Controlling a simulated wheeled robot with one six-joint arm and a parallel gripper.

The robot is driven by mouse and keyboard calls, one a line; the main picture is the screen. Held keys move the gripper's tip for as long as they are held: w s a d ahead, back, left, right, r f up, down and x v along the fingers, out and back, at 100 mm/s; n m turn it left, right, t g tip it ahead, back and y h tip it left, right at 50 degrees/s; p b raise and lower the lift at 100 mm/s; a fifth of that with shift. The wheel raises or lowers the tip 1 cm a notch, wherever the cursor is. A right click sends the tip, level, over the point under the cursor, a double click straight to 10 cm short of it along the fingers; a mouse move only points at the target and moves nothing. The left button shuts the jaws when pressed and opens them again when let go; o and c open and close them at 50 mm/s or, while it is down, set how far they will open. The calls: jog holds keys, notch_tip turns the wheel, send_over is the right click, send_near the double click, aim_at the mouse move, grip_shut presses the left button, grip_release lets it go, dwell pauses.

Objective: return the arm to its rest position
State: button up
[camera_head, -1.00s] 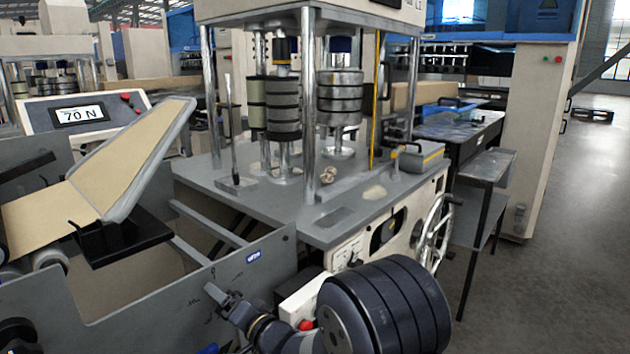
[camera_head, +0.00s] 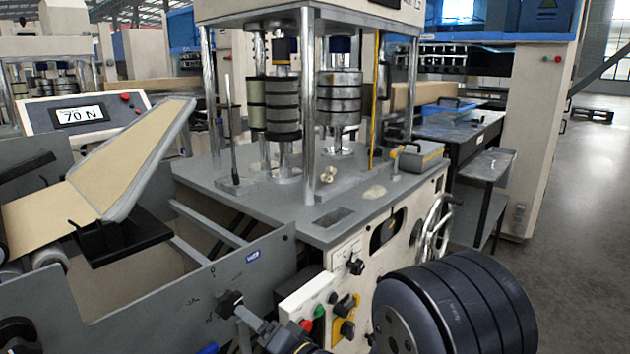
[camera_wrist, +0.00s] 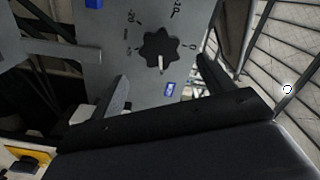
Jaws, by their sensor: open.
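My gripper (camera_head: 246,324) is low in the head view, in front of the grey side panel (camera_head: 150,312) of the machine. In the wrist view my gripper (camera_wrist: 162,70) has its two dark fingers spread apart with nothing between them. A black lobed knob (camera_wrist: 160,46) with a pale pointer mark and a number scale sits on the grey panel beyond the fingertips. The knob (camera_head: 228,302) also shows in the head view, just beyond the gripper. The fingers look clear of it. My arm runs from the gripper to the lower right.
A control box with buttons and a yellow-backed switch (camera_head: 346,328) stands close to the right of my gripper. A spoked handwheel (camera_head: 436,226) and a side table (camera_head: 484,166) are further right. Floor (camera_head: 580,220) is open at the far right.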

aim_at(232, 307)
jog(key=x, duration=1)
jog(key=shift+w+a, duration=0.1)
jog(key=shift+a, duration=0.25)
jog(key=shift+f+n, duration=0.1)
jog(key=shift+n, duration=0.3)
jog(key=shift+n+b, duration=0.3)
jog(key=shift+n, duration=0.6)
jog(key=n+b, duration=0.1)
jog(key=n, duration=1.1)
jog(key=shift+b, duration=0.3)
jog(key=shift+v, duration=3.5)
jog(key=shift+d, duration=0.1)
